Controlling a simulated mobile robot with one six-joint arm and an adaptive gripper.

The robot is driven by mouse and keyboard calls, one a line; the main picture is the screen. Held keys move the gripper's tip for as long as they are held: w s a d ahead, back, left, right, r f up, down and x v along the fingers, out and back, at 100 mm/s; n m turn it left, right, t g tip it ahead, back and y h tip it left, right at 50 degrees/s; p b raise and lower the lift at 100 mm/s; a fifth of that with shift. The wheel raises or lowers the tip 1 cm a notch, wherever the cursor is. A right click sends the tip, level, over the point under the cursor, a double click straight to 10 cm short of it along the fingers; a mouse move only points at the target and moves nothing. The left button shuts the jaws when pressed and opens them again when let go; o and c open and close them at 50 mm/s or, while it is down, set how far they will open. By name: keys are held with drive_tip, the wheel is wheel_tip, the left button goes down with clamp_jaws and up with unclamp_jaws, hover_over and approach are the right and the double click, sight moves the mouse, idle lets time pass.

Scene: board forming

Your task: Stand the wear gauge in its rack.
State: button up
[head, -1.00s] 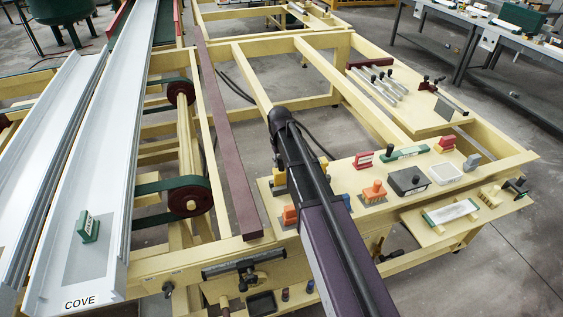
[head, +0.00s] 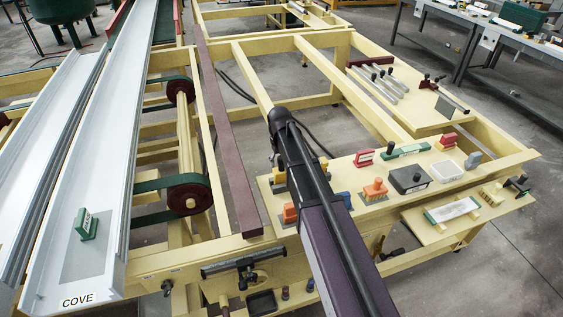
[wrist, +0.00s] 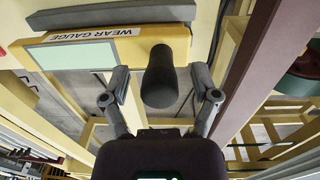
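In the wrist view a yellow piece (wrist: 130,50) lettered WEAR GAUGE, with a pale panel, spans the upper left. A dark round handle (wrist: 160,78) stands in front of its right end, toward the camera. My gripper (wrist: 162,88) has its two grey fingers on either side of this handle, with a visible gap on each side. It is open and not closed on the handle. In the head view my arm hides the gripper and most of the piece. I cannot pick out the rack for certain.
To the right of my arm, the bench holds an orange-handled block (head: 375,188), a black box (head: 409,180), a white tray (head: 446,171) and a red block (head: 364,158). A green block (head: 86,224) sits on the white COVE board (head: 110,170) at left. A maroon rail (head: 225,150) runs between.

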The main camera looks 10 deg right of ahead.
drive_tip(key=shift+r, duration=0.1)
idle(0.3)
wheel_tip(320, 180, up, 10)
drive_tip(key=p, duration=0.9)
drive_tip(key=shift+f+p, duration=0.25)
drive_tip(key=shift+p, duration=0.1)
drive_tip(key=w+d+r+m+p, duration=0.5)
drive_tip(key=w+d+m, duration=0.2)
drive_tip(key=m, duration=0.6)
drive_tip(key=shift+w, duration=0.15)
idle(0.8)
drive_tip(key=s+f+n+b, duration=0.3)
drive_tip(key=s+f+b, duration=0.2)
drive_tip(key=s, duration=0.4)
drive_tip(key=s+f+n+b, duration=0.4)
drive_tip(key=s+f+b, duration=0.1)
drive_tip(key=s, duration=0.5)
drive_tip(key=s+f+n+b, duration=0.3)
drive_tip(key=s+f+b, duration=0.2)
drive_tip(key=s, duration=0.5)
drive_tip(key=shift+d+n, duration=0.15)
drive_tip(key=shift+n, duration=0.25)
